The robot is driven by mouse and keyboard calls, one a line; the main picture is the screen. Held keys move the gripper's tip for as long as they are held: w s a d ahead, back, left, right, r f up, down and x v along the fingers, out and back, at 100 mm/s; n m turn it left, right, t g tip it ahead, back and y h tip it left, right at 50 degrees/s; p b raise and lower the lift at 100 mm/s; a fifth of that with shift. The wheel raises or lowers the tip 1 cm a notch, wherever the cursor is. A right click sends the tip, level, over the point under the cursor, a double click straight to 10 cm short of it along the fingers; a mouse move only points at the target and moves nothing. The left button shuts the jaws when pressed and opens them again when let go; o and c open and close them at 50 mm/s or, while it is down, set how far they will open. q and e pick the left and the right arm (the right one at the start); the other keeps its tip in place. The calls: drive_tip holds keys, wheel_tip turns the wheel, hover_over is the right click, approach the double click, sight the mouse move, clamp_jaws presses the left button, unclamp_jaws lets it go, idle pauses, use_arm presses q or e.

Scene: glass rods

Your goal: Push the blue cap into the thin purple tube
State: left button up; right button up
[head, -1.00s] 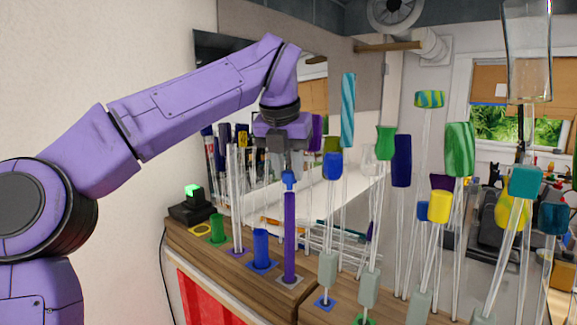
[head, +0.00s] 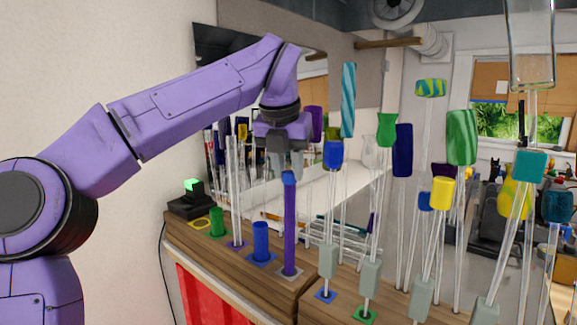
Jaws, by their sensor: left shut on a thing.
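The thin purple tube (head: 290,230) stands upright on a small pale square on the wooden bench, left of the middle in the head view. The blue cap (head: 288,178) is at the tube's top, in line with it and touching or nearly touching the rim. How deep it sits inside cannot be told. My left gripper (head: 286,165) points down from above and is shut on the blue cap, its fingers covering the cap's upper part. My right gripper is not in view.
A short blue cylinder (head: 261,241) and a green one (head: 217,221) stand left of the tube. Clear rods stand close on the left, and several coloured-top glass rods crowd the right, including a blue-topped one (head: 333,153). A black box (head: 191,206) sits at the bench's far left.

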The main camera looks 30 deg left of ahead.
use_arm(q)
drive_tip(key=shift+r, duration=0.1)
drive_tip(key=shift+r+p, duration=0.75)
drive_tip(key=shift+p, duration=0.1)
drive_tip(key=shift+f+b, duration=0.95)
drive_tip(key=shift+f, duration=0.15)
idle(0.6)
drive_tip(key=shift+s+d+f, duration=0.1)
drive_tip(key=shift+s+f, duration=0.05)
drive_tip(key=o, duration=0.7)
drive_tip(key=shift+o, duration=0.2)
drive_tip(key=shift+w+f, duration=0.1)
drive_tip(key=shift+w, duration=0.15)
drive_tip(key=p+v, duration=0.7)
drive_tip(key=v, duration=0.4)
